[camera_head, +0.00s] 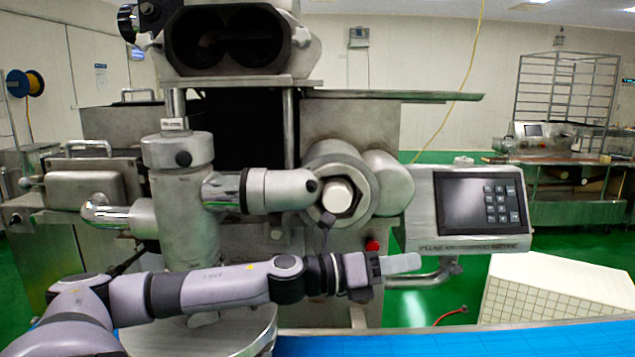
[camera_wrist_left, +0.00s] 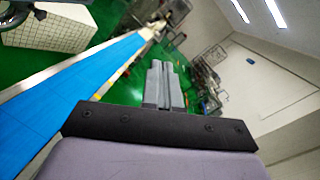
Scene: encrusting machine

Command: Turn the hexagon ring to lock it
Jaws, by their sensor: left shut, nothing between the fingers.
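The hexagon ring (camera_head: 339,196) is a metal ring around a pale round end on the front of the steel machine, in the middle of the head view. A horizontal metal pipe (camera_head: 280,188) reaches it from the left. My left gripper (camera_head: 402,263) is below and to the right of the ring, apart from it, pointing right. Its fingers are together and empty. The left wrist view shows the same closed fingers (camera_wrist_left: 166,84) with only floor and far equipment beyond them. The ring is not in the wrist view. My right gripper is not in view.
A control panel (camera_head: 479,203) juts out right of the ring. A red button (camera_head: 372,246) sits just above my left gripper. A blue conveyor belt (camera_head: 470,340) runs along the front, with a white box (camera_head: 555,290) behind it. The vertical cylinder (camera_head: 185,215) stands above my left arm.

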